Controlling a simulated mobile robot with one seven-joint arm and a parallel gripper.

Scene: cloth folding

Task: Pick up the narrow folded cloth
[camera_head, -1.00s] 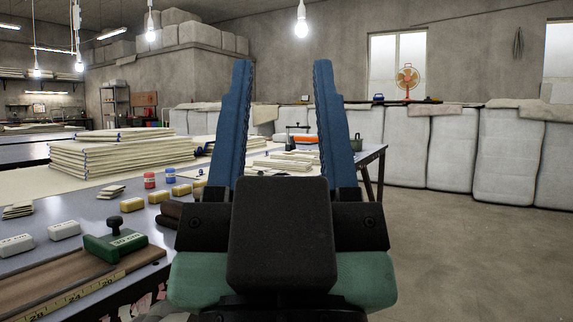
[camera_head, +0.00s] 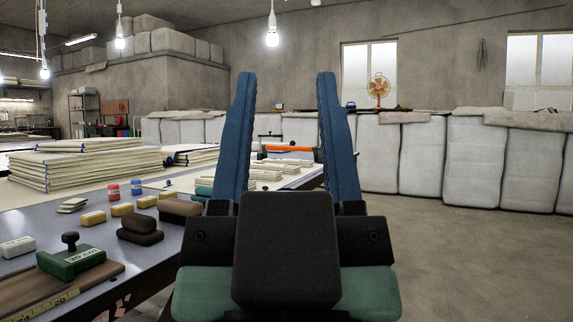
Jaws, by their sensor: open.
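My gripper (camera_head: 286,75) is open and empty, its two blue fingers pointing up and forward in the middle of the view. Behind and between the fingers, low flat piles of pale folded cloth (camera_head: 265,177) lie on the far part of the work table (camera_head: 160,257). A small pale folded piece (camera_head: 73,205) lies on the near left part of the table. I cannot tell which piece is the narrow folded cloth. The fingers and the dark gripper body hide part of the table and its cloths. The gripper appears apart from every cloth.
A tall stack of folded cloth (camera_head: 85,172) stands at left. Yellow blocks (camera_head: 93,218), dark brown blocks (camera_head: 141,230), a red jar (camera_head: 113,191) and a green stamp-like tool (camera_head: 72,262) are on the table. The floor (camera_head: 470,265) at right is clear, before wrapped bales (camera_head: 420,155).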

